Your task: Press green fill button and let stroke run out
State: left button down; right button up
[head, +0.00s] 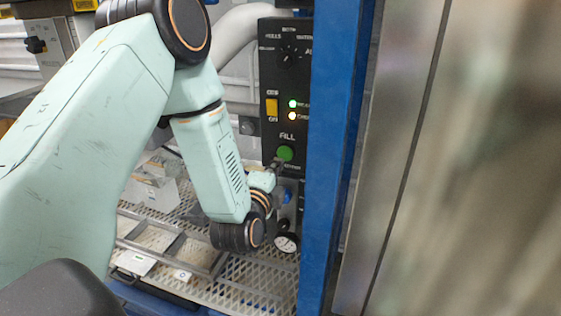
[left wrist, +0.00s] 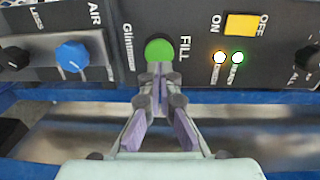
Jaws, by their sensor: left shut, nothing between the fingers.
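The green fill button (head: 285,153) sits on a black control panel (head: 284,75) under the word FILL. It also shows in the left wrist view (left wrist: 159,49), straight ahead of my fingertips. My left gripper (head: 277,165) is shut and empty, with its tips at the button's lower edge. In the left wrist view the closed fingertips (left wrist: 160,70) overlap the bottom of the button. I cannot tell whether they touch it or press it in. My right gripper is not in view.
A yellow on/off switch (head: 271,107) and two lit lamps (head: 292,104) are above the button. A blue knob (left wrist: 72,55) and a black knob (left wrist: 14,58) are beside it. A blue post (head: 335,150) stands close right of the panel. A perforated metal deck (head: 220,290) lies below.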

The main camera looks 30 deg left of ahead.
aim_at(285, 154)
pick_arm(q)
jog(key=x, duration=0.3)
jog(key=shift+w+d, duration=0.1)
jog(key=shift+w, duration=0.15)
jog(key=shift+w, duration=0.1)
